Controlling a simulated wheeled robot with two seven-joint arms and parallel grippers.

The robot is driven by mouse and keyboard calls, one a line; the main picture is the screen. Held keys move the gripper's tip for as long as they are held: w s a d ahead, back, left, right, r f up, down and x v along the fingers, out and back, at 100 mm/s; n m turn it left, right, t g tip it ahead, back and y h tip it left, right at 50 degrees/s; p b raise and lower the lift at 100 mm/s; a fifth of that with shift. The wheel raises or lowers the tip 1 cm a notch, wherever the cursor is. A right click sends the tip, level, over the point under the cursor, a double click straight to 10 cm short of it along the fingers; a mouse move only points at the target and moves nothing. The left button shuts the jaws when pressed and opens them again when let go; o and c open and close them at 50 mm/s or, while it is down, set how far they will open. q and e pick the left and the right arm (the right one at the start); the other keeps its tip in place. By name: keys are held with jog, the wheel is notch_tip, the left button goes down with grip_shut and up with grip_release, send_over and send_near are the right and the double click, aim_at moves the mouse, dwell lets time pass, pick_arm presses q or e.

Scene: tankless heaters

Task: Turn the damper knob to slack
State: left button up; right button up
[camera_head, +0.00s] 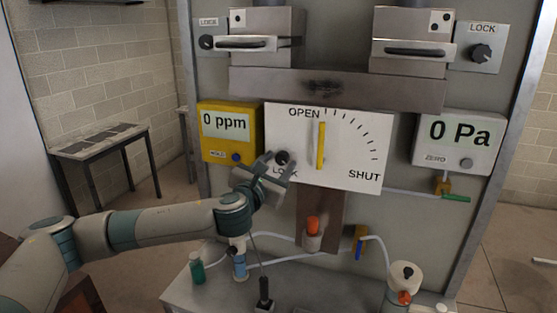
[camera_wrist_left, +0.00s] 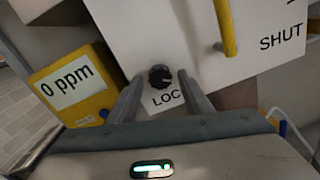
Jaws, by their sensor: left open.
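The white damper panel (camera_head: 345,170) carries a yellow lever (camera_head: 320,145) standing upright toward OPEN, with SHUT at the lower right. A small black knob (camera_head: 282,157) labelled LOCK sits at the panel's lower left; it also shows in the left wrist view (camera_wrist_left: 160,77). My left gripper (camera_head: 276,162) is open in front of this knob. In the left wrist view its two fingers (camera_wrist_left: 160,90) stand to either side of the knob, with gaps visible. I cannot tell how deep the fingertips reach around it. The word "slack" is not visible. My right gripper is not in view.
A yellow meter (camera_head: 229,148) reading 0 ppm is left of the panel, and a 0 Pa gauge (camera_head: 459,142) is right. Another LOCK knob (camera_head: 481,54) is at upper right. An orange-topped fitting (camera_head: 313,228), tubes and a bench (camera_head: 205,292) lie below.

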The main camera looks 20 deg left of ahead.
pick_arm(q)
jog(key=shift+w, duration=0.15)
jog(key=c, duration=1.1)
